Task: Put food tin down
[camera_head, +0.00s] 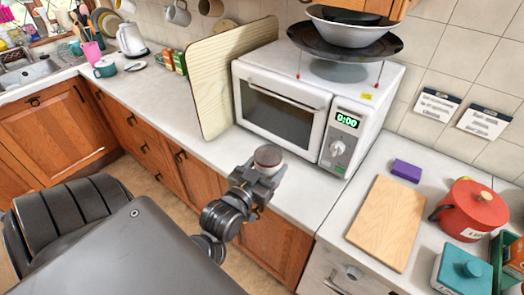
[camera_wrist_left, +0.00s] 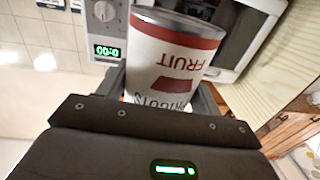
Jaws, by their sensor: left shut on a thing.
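My left gripper (camera_head: 262,176) is shut on the food tin (camera_head: 268,157), in front of the microwave and at the front part of the counter. In the head view only the tin's round top and a little of its side show. In the left wrist view the tin (camera_wrist_left: 172,65) is white with a red band and the word FRUIT, upside down in the picture, between the two fingers (camera_wrist_left: 165,90). I cannot tell whether the tin's base touches the counter (camera_head: 300,189). My right gripper is not in view.
A white microwave (camera_head: 290,100) stands behind the tin, with bowls (camera_head: 345,35) on top. A tall board (camera_head: 225,75) leans at its left. A cutting board (camera_head: 387,222), purple sponge (camera_head: 406,170) and red pot (camera_head: 470,210) lie to the right. The counter before the microwave is clear.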

